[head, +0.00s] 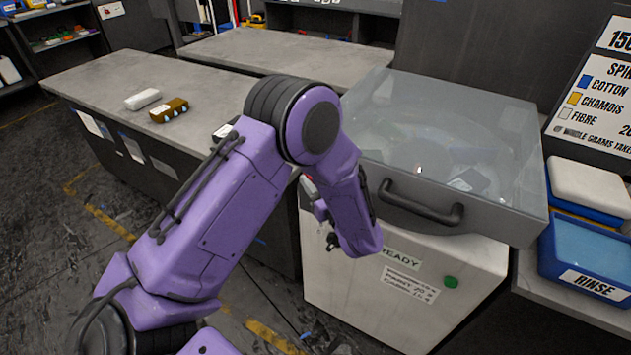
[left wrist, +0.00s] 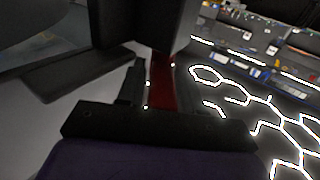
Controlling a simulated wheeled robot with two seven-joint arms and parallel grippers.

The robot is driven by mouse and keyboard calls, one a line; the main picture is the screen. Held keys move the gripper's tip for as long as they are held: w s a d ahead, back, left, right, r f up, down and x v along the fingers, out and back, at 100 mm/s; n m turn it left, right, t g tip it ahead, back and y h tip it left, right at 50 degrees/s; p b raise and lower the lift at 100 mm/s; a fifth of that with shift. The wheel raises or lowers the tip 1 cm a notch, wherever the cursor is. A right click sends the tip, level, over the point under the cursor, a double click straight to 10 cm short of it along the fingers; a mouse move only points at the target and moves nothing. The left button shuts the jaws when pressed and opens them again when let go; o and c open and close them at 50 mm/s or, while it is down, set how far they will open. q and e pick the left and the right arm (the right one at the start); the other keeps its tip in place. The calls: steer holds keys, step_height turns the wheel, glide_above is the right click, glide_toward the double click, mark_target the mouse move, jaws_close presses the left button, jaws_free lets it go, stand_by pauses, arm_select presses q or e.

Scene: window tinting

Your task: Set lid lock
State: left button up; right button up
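The machine's clear lid (head: 430,125) is down over its drum, with a dark handle (head: 420,203) on the front. A label below the handle reads READY. My left arm crosses in front, and its gripper is mostly hidden behind the forearm at the machine's left front corner. In the left wrist view the left gripper (left wrist: 162,95) has a narrow red part (left wrist: 161,78) between its two dark fingers, below a large black block (left wrist: 140,22). The red part fills the gap, but a firm grip cannot be made out. The right gripper is not in view.
A green button (head: 451,282) is on the machine's white front (head: 350,275). A blue RINSE tub (head: 590,283) stands at right. A grey counter (head: 85,82) at left holds a white block (head: 142,99) and a brown block (head: 169,110). The floor at left is clear.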

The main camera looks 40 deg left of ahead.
arm_select(q)
steer(key=shift+o, duration=0.5)
steer(key=shift+d, duration=0.1)
steer(key=b+v, duration=0.2)
steer(key=v, duration=0.8)
steer(key=shift+s+d, duration=0.1)
steer(key=shift+d, duration=0.05)
